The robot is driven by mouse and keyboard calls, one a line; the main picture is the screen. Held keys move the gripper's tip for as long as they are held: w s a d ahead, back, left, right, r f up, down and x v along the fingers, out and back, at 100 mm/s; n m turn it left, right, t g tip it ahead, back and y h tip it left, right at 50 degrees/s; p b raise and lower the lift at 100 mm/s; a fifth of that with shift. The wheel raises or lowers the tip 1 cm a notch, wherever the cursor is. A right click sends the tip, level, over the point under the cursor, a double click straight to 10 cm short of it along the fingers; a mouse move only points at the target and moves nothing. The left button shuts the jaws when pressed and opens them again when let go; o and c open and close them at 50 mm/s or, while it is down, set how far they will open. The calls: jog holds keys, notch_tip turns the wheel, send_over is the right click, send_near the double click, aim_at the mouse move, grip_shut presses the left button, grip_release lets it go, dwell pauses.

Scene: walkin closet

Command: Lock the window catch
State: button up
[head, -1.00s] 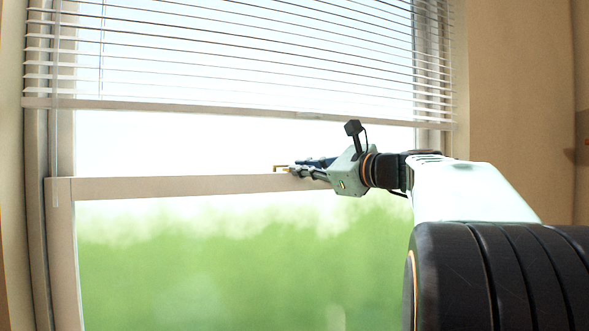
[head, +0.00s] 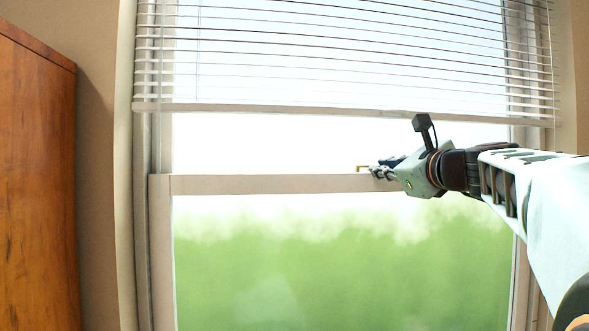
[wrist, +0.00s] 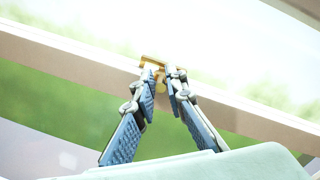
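The window catch (wrist: 153,61) is a small brass-coloured piece on the white middle rail (wrist: 70,48) of the window. In the head view the catch (head: 362,167) shows as a small gold bracket on top of the rail (head: 265,184), just left of my fingertips. My gripper (wrist: 161,76) reaches up to the catch with its blue-padded fingers angled together. A narrow gap shows between the tips, which overlap the near part of the catch. I cannot tell whether they touch it. The gripper also shows in the head view (head: 373,171), coming from the right.
White blinds (head: 350,60) hang above the rail, their bottom bar (head: 330,109) a little higher than my gripper. A wooden cabinet (head: 36,185) stands at the left. The window frame (head: 160,250) rises at the left of the glass.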

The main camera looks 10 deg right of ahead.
jog(key=shift+o, duration=1)
jog(key=shift+d+y, duration=0.1)
jog(key=shift+y, duration=0.3)
